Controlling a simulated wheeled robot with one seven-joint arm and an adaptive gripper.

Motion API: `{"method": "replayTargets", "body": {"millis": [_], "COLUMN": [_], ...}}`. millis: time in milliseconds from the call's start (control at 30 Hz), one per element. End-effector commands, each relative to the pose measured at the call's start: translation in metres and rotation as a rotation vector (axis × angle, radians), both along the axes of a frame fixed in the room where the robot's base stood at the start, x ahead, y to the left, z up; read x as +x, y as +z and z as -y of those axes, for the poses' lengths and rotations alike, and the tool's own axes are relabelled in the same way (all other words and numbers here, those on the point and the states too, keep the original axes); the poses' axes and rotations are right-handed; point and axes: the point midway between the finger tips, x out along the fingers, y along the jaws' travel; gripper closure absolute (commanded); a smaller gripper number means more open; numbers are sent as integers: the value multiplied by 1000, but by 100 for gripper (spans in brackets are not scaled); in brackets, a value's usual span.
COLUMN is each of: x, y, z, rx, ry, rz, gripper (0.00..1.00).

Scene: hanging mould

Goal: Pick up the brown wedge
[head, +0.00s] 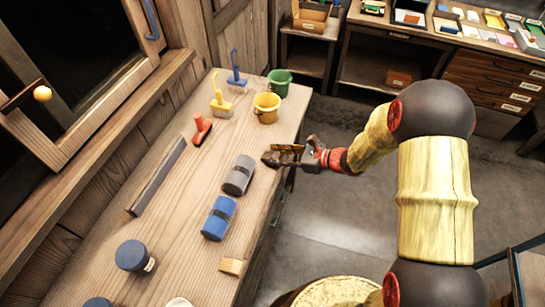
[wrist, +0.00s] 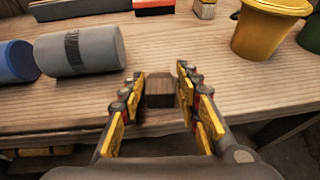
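The brown wedge (wrist: 160,88) shows in the wrist view as a small dark brown block near the front edge of the wooden bench. My gripper (wrist: 159,74) is open, with one finger on each side of the wedge and a narrow gap visible beside it. I see no firm contact. In the head view my gripper (head: 272,157) reaches over the bench's right edge, low near the top. There the wedge is hard to tell apart from the dark fingers.
On the bench (head: 180,225), a grey roll (head: 239,175) and a blue roll (head: 219,218) lie left of my gripper. A yellow bucket (head: 267,108) and a green bucket (head: 280,83) stand beyond it. A light tan block (head: 232,266) lies near the front edge.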

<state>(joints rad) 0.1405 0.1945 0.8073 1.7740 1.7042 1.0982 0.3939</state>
Motion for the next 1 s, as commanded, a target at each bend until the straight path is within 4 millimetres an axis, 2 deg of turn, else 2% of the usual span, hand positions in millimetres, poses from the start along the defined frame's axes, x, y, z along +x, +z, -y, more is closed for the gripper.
{"method": "replayTargets", "body": {"millis": [400,767,867,1000], "x": [0,0,0,0], "y": [0,6,15,37], "z": [0,0,0,0], "rx": [0,0,-1,-1], "ry": [0,0,1,-1], "rz": [0,1,2,4], "gripper": [93,93,93,93]}}
